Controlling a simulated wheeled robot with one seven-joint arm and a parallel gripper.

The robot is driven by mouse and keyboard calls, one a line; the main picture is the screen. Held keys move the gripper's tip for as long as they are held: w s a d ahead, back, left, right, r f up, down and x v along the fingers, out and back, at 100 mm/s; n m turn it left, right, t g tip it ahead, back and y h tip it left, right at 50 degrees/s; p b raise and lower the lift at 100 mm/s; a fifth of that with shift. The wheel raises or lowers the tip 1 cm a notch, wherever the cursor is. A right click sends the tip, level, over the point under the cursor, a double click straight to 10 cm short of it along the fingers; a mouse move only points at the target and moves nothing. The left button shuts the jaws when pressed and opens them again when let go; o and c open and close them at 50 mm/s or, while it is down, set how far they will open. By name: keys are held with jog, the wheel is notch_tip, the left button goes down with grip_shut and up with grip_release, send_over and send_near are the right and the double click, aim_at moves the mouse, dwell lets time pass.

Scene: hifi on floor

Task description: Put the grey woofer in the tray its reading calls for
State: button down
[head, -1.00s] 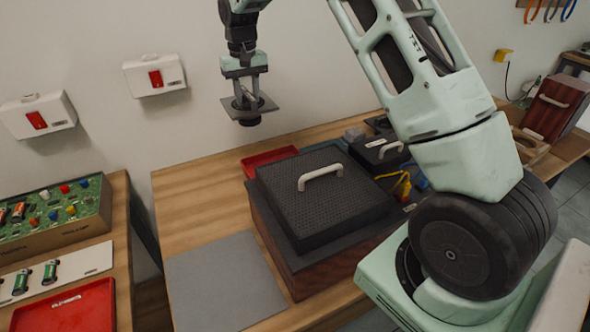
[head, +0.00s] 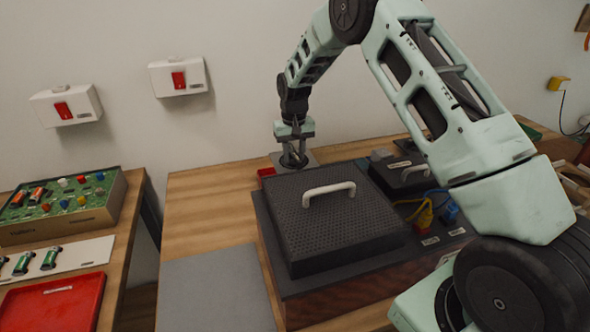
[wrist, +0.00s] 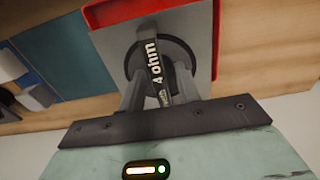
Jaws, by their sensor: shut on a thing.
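My gripper (head: 293,160) is shut on the grey woofer (head: 306,156), behind the grille-topped cabinet. In the wrist view the woofer shows as a square grey plate (wrist: 203,38) with a dark round magnet and a strap reading "4 ohm" between the fingers. The woofer is over a red tray (wrist: 125,9), whose rim shows around part of the plate; this tray's edge also shows in the head view (head: 266,172). I cannot tell whether the plate touches the tray. A blue tray (wrist: 75,52) lies beside the red one in the wrist view.
The dark cabinet (head: 340,215) with a white handle stands in front of my gripper. A black box (head: 408,176) and yellow and blue connectors (head: 424,215) are to its right. A grey mat (head: 215,290) is clear. Another red tray (head: 55,305) is on the left table.

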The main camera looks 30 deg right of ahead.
aim_at(294, 166)
jog(key=shift+w+f+p, duration=0.1)
jog(key=shift+f+p, duration=0.25)
jog(key=shift+f, duration=2.05)
jog(key=c, duration=1)
grip_release()
jog(key=shift+f, duration=0.1)
notch_tip(294, 166, up, 12)
jog(key=shift+r+b, duration=0.1)
jog(key=shift+b, duration=0.85)
jog(key=s+a+r+n+y, duration=0.1)
jog(key=s+a+r+n, duration=0.15)
jog(key=s+a, duration=0.65)
jog(key=s+a+r+n, duration=0.2)
jog(key=s+a+r, duration=0.2)
jog(key=s+a, duration=0.45)
jog(key=s+a+n, duration=0.1)
jog(key=s, duration=0.7)
jog(key=s+a+n, duration=0.2)
jog(key=s, duration=0.6)
jog(key=s+a+f+n, duration=0.1)
jog(key=s+a+n, duration=0.1)
jog(key=s, duration=0.7)
jog(key=shift+a+n, duration=0.15)
jog(key=shift+n, duration=0.1)
